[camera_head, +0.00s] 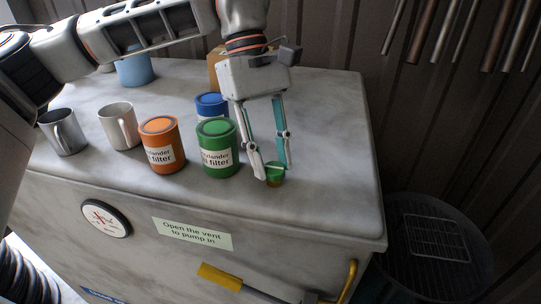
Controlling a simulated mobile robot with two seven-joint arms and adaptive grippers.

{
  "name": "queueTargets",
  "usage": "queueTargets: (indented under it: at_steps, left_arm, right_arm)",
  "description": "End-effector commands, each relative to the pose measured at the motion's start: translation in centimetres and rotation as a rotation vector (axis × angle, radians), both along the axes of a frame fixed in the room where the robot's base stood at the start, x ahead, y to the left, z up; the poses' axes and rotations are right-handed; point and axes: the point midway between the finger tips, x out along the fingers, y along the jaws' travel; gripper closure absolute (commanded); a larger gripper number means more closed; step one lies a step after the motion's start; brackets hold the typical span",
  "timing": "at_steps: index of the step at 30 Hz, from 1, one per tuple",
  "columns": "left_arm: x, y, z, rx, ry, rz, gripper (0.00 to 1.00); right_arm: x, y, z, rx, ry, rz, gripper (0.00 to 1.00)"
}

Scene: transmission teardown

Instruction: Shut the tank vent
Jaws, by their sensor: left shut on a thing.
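The tank is a large pale, stained block (315,150) with a flat top. The vent is a small green cap on a brownish neck (274,180) near the front right of the tank top. My left gripper (270,174) points down from above and is shut on the green cap, with one finger on each side. The fingers hide part of the cap, so I cannot tell how it is turned or seated. My right gripper does not show.
Green (218,165), orange (162,165) and blue (208,101) filter cans stand left of the gripper. The front carries a gauge (107,219), a label (192,233) and a yellow-handled lever (220,277).

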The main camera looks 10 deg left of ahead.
Motion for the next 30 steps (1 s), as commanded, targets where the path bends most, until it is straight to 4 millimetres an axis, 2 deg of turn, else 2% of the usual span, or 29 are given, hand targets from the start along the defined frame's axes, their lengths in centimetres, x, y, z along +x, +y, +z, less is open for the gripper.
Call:
queueTargets:
  at_steps: [13,14,15,26,30]
  left_arm:
    - [0.1,0.0,0.1,-0.002,-0.003,-0.008,0.95]
    - [0.1,0.0,0.1,-0.002,-0.003,-0.008,0.65]
    - [0.1,0.0,0.1,-0.002,-0.002,-0.008,0.56]
    - [0.1,0.0,0.1,-0.002,-0.002,-0.008,0.56]
    - [0.4,0.3,1.2,-0.001,-0.003,-0.006,0.56]
  right_arm:
    - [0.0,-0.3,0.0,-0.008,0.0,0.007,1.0]
    - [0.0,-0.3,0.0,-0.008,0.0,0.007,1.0]
    - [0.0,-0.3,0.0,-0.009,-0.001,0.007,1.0]
    - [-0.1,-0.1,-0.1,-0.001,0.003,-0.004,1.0]
    - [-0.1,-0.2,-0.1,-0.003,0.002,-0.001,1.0]
